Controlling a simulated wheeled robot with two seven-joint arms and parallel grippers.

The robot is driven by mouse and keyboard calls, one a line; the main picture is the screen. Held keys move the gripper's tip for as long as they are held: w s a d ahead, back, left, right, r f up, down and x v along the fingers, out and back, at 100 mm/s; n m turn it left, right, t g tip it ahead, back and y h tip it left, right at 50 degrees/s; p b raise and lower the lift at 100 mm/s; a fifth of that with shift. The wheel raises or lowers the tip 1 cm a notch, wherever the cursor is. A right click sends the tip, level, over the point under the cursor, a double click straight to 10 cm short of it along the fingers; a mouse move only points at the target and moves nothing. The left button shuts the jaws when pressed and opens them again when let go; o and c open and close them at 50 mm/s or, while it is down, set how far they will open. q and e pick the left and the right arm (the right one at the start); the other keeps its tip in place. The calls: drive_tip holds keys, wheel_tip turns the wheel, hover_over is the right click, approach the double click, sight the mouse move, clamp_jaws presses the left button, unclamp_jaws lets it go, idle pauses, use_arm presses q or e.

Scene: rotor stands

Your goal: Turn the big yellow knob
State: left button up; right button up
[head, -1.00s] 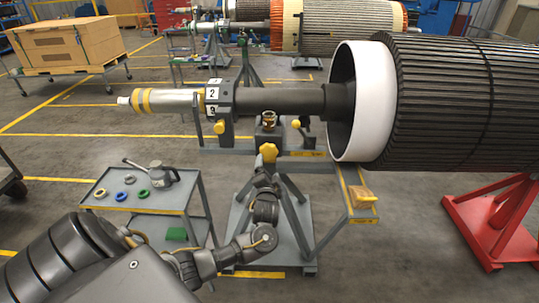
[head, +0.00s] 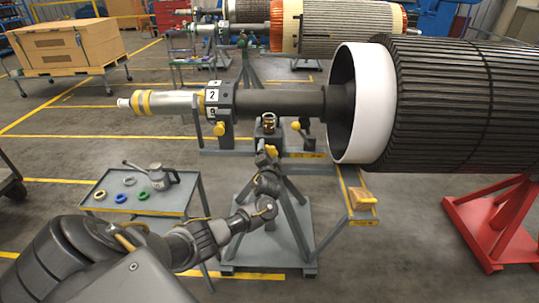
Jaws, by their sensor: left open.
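The big yellow knob (head: 271,150) is on the front of the grey rotor stand (head: 232,153), below the dark shaft. Only part of it shows, because my left gripper (head: 267,160) is right in front of it and covers much of it. The left gripper is open, with its fingers at the knob. Whether the fingers touch the knob or reach around it is too small to tell. My left arm reaches in from the lower left. My right gripper is not in view.
Smaller yellow knobs (head: 219,129) sit on the stand nearby. The dark shaft (head: 280,101) runs above to the big ribbed rotor (head: 455,105). A grey cart (head: 165,207) with rings and a can stands at left. A red stand (head: 490,220) is at right.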

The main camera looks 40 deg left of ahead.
use_arm(q)
drive_tip(key=c, duration=1)
drive_tip(key=shift+n, duration=0.3)
drive_tip(key=n+b, duration=0.1)
drive_tip(key=n, duration=0.2)
drive_tip(key=shift+s+n, duration=0.1)
drive_tip(key=shift+n, duration=0.2)
drive_tip(key=n+b, duration=0.1)
drive_tip(key=n, duration=0.3)
drive_tip(key=shift+a+n, duration=0.1)
drive_tip(key=shift+n, duration=0.2)
drive_tip(key=n+b, duration=0.1)
drive_tip(key=n, duration=0.3)
drive_tip(key=shift+s+a, duration=0.1)
drive_tip(key=n+b, duration=0.1)
drive_tip(key=n, duration=0.3)
drive_tip(key=shift+a+r+n+b, duration=0.1)
drive_tip(key=shift+n+b, duration=0.2)
drive_tip(key=shift+n, duration=0.3)
